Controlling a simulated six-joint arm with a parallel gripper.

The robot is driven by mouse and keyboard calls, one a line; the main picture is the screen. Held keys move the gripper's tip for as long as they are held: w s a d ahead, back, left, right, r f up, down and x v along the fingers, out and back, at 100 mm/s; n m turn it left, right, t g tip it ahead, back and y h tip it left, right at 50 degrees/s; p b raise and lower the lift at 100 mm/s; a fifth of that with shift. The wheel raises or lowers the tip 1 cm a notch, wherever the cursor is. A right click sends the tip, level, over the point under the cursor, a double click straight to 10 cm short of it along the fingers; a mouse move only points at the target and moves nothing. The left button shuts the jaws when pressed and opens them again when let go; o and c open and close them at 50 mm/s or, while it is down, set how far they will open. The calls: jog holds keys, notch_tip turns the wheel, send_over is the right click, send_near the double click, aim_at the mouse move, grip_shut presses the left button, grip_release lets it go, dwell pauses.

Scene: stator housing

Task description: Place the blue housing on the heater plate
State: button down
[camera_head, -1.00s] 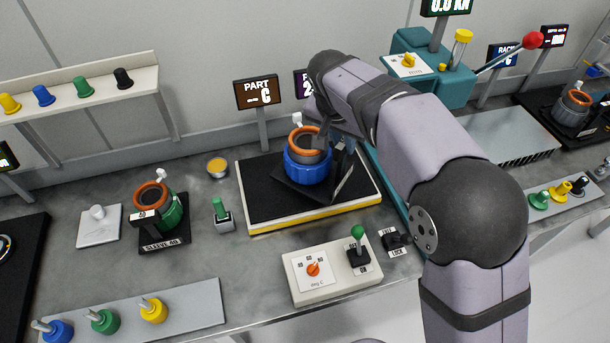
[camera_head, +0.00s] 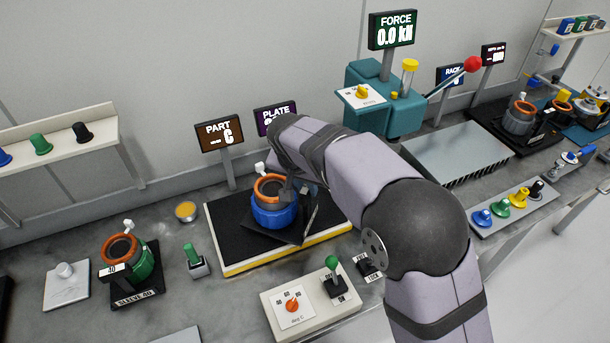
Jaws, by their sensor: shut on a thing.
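The blue housing (camera_head: 273,217), with a copper-orange ring on top and a dark base under it, is over the middle of the heater plate. The heater plate (camera_head: 229,236) is a black slab with a white and yellow edge. The housing looks upright; I cannot tell whether its base touches the plate. My gripper (camera_head: 288,190) is at the housing's upper right side and shut on it. My own arm link hides most of the jaws and the far right of the plate.
A green housing (camera_head: 142,263) on a labelled sleeve stand is at left. A green-capped peg (camera_head: 192,255) stands between it and the plate. A control box with an orange dial (camera_head: 292,303) and green-knobbed lever (camera_head: 333,263) is in front. The teal press (camera_head: 385,105) stands behind right.

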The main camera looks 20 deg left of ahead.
jog(key=shift+w+f, duration=0.1)
jog(key=shift+f, duration=0.2)
jog(key=shift+f+p, duration=0.7)
jog(key=shift+f, duration=1.05)
jog(key=shift+a+f, duration=0.1)
jog(key=shift+f, duration=0.1)
jog(key=c, duration=1.7)
grip_release()
jog(key=shift+f, duration=0.1)
jog(key=b+v, duration=0.3)
jog(key=v, duration=0.9)
jog(key=shift+s, duration=0.2)
jog(key=shift+d, duration=0.2)
